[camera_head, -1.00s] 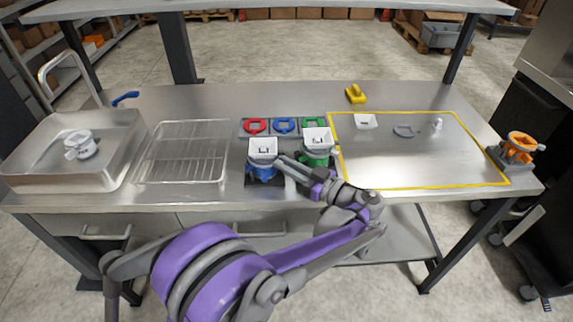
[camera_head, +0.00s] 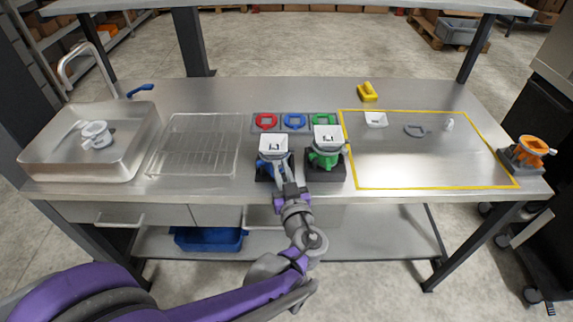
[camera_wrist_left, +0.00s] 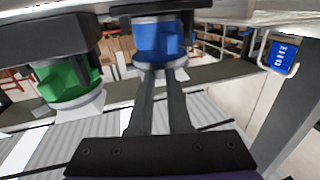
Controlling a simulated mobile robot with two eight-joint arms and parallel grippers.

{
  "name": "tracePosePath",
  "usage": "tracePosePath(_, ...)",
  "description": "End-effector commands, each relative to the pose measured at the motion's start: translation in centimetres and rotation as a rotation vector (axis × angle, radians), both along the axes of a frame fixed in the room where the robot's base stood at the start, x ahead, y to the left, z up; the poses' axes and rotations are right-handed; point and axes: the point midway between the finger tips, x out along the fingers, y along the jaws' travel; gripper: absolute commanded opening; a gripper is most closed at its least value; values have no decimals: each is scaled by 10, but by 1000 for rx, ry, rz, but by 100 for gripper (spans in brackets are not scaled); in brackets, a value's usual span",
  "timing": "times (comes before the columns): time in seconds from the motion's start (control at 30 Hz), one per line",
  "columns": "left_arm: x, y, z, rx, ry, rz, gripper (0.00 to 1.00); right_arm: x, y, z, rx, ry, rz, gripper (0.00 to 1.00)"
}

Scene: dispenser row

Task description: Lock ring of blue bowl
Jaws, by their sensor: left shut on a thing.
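The blue bowl dispenser (camera_head: 263,164) stands upright on a dark base in the middle of the table, with a white square hopper (camera_head: 273,146) on top. My left gripper (camera_head: 281,177) reaches it from the front, with its fingers closed at the dispenser's front side. In the left wrist view the dispenser's blue body (camera_wrist_left: 160,40) fills the top middle. The gripper's two fingertips (camera_wrist_left: 161,70) meet a pale grey ring part at the blue body's edge; the exact grip is partly hidden. My right gripper is not in view.
A green dispenser (camera_head: 325,161) stands close on the right. Red (camera_head: 265,121), blue (camera_head: 295,121) and green (camera_head: 322,119) pieces lie behind. A wire rack (camera_head: 195,145) and sink (camera_head: 85,160) are left. The yellow-outlined area (camera_head: 430,165) is largely clear; an orange dispenser (camera_head: 527,153) is far right.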

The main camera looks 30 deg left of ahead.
Motion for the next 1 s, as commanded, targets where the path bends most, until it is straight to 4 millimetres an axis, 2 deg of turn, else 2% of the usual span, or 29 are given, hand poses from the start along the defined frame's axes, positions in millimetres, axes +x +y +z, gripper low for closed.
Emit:
tracePosePath(0.3,-5,6,0,0,0,-97,0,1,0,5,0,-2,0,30)
tracePosePath(0.77,-5,6,0,0,0,-109,0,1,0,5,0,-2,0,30)
tracePosePath(0.8,-5,6,0,0,0,-109,23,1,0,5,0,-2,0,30)
tracePosePath(0.83,-5,6,0,0,0,-109,29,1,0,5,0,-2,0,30)
tracePosePath(1.0,-5,6,0,0,0,-109,30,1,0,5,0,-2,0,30)
